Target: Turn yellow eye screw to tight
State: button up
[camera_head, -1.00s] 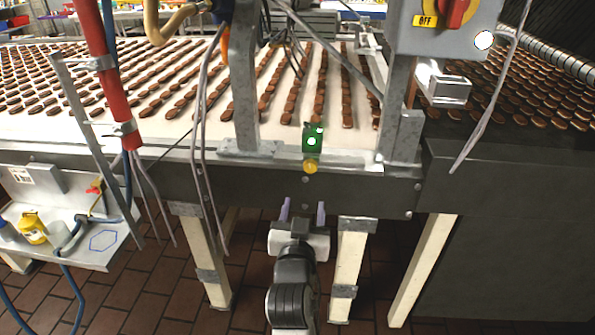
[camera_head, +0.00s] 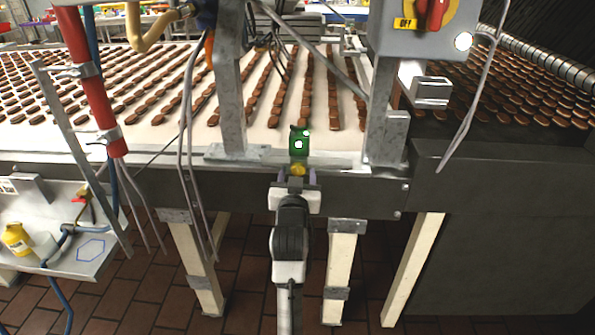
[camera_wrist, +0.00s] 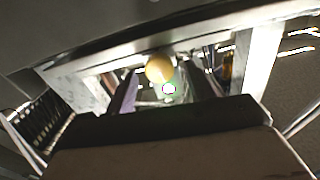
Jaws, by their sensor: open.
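The yellow eye screw (camera_head: 298,170) is on the front rail of the conveyor, just below a green block (camera_head: 299,143) with a bright white spot. My gripper (camera_head: 298,180) is open, with one finger on each side of the screw in the head view. In the wrist view the screw's round yellow head (camera_wrist: 159,68) shows between the two fingers, a little above the green-ringed white spot (camera_wrist: 169,89). I cannot tell whether the fingers touch the screw. Its threaded part is hidden.
The conveyor belt (camera_head: 262,135) carries rows of brown biscuits. Metal posts (camera_head: 231,105) stand left and right of the screw. A switch box (camera_head: 425,35) marked OFF hangs at upper right. Grey cables hang at left, near a metal shelf (camera_head: 90,250) with a yellow bottle.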

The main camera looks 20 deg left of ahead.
jog(key=shift+w, duration=0.3)
jog(key=c, duration=1)
